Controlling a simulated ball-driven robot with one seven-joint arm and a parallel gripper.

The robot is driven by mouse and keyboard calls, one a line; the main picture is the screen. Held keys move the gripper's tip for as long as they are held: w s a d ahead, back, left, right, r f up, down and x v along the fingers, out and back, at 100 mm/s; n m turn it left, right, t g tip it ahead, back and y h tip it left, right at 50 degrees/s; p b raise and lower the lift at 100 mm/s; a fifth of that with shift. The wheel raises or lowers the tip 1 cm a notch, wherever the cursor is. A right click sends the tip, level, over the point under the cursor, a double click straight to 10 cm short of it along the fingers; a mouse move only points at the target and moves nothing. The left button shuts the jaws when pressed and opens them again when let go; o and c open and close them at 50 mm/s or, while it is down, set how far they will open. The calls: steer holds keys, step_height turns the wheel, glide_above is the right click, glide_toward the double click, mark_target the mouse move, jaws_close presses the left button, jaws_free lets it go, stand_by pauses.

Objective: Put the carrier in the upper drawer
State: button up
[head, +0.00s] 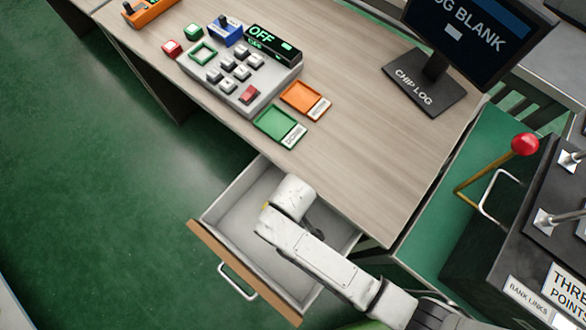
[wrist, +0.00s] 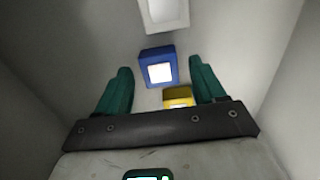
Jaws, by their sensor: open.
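The open drawer (head: 240,212) sticks out from under the desk, with grey walls and a wooden front. My arm reaches down into it, and hides my gripper in the head view. In the wrist view my gripper (wrist: 160,68) is open, its two green fingers apart. A blue block (wrist: 158,66) with a white face lies between and just beyond the fingertips; whether they touch it I cannot tell. A yellow block (wrist: 178,97) shows nearer the palm, partly hidden. A white tray-like piece (wrist: 165,12) lies beyond. I cannot tell which piece is the carrier.
The desk (head: 360,140) holds a keypad unit (head: 235,75), a green tray (head: 275,124), an orange tray (head: 303,98), a blue switch piece (head: 228,32) and a monitor (head: 470,40). A red-knobbed lever (head: 524,144) stands right. The drawer walls close in around my gripper.

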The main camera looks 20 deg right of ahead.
step_height(320, 180, up, 12)
steer(key=p, duration=0.1)
steer(key=shift+p, duration=0.4)
stand_by(0.5)
